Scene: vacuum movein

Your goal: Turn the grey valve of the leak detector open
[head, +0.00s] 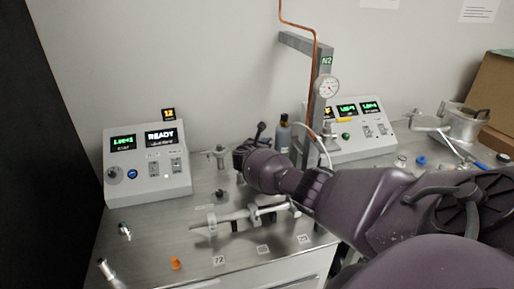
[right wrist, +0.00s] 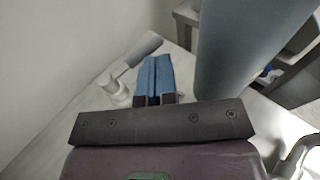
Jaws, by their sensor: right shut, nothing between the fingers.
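The leak detector is likely the grey console (head: 147,165) at the left, with a green readout and a "READY" display. A small metal fitting (head: 218,157) stands right of it; I cannot tell for sure that it is the valve. In the right wrist view a grey lever handle (right wrist: 143,50) on a pale body (right wrist: 113,88) is just left of my fingers. My right gripper (right wrist: 153,78) has blue fingertips, shut and empty, apparently apart from the lever. In the head view my right gripper (head: 258,133) is partly hidden by its own wrist. My left gripper is out of view.
A post (head: 322,90) with a gauge (head: 327,87) and copper pipe rises behind my right arm. A dark bottle (head: 283,134) stands beside it. A second console (head: 360,135) is at the right. Clamped tubing (head: 240,216) and an orange cap (head: 176,263) lie at the front.

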